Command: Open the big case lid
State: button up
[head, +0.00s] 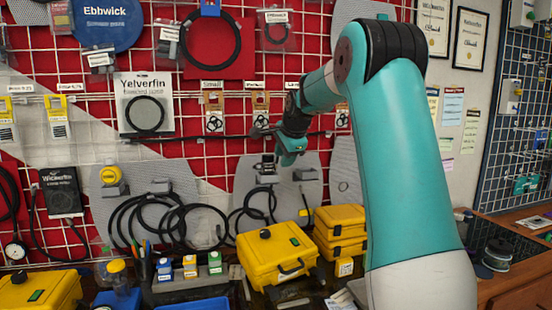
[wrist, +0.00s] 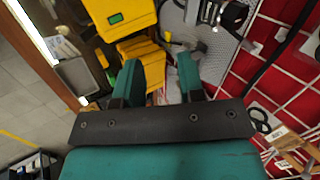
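The big case, a yellow box (head: 278,252), sits on the bench at the lower middle of the head view. Its lid is closed, with a black knob on top and a dark handle on the front. A yellow case top with a green label (wrist: 135,14) shows at the top of the wrist view and looks like the same case. My gripper (head: 290,155) is in the air above and behind the case, in front of the wall, apart from it. In the wrist view my gripper (wrist: 158,72) has its two teal fingers spread with nothing held between them.
Smaller yellow cases (head: 340,232) are stacked right of the big case. Another yellow case (head: 40,290) stands at the lower left. Small bottles (head: 190,266) stand in a rack left of the big case. The red wall grid behind carries hoses and packets. My arm hides the bench's right part.

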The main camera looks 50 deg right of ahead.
jog(key=s+a+f+n+g+y, duration=0.1)
jog(key=s+a+f+n+y, duration=0.15)
jog(key=a+n, duration=0.7)
jog(key=s+a+f+n+y, duration=0.1)
jog(key=s+a+n+y, duration=0.15)
jog(key=a, duration=1.45)
jog(key=s+a+f+n+g+y, duration=0.1)
jog(key=s+a+f+n+g, duration=0.1)
jog(key=s+a+n, duration=0.4)
jog(key=s+a+f+n+g, duration=0.1)
jog(key=s+a+f+n, duration=0.2)
jog(key=s+a+n, duration=0.3)
jog(key=s+a+b, duration=0.1)
jog(key=s+a, duration=0.3)
jog(key=s, duration=0.1)
jog(key=shift+s+f+n+g+y, duration=0.15)
jog(key=shift+n+g+y, duration=0.25)
jog(key=s+n, duration=0.1)
jog(key=s, duration=0.1)
jog(key=s+a+f+n+g, duration=0.1)
jog(key=s, duration=0.1)
jog(key=s+a+f+n, duration=0.1)
jog(key=s+n, duration=0.1)
jog(key=s, duration=0.1)
jog(key=shift+a, duration=0.1)
jog(key=shift+w, duration=0.1)
jog(key=shift+a, duration=0.1)
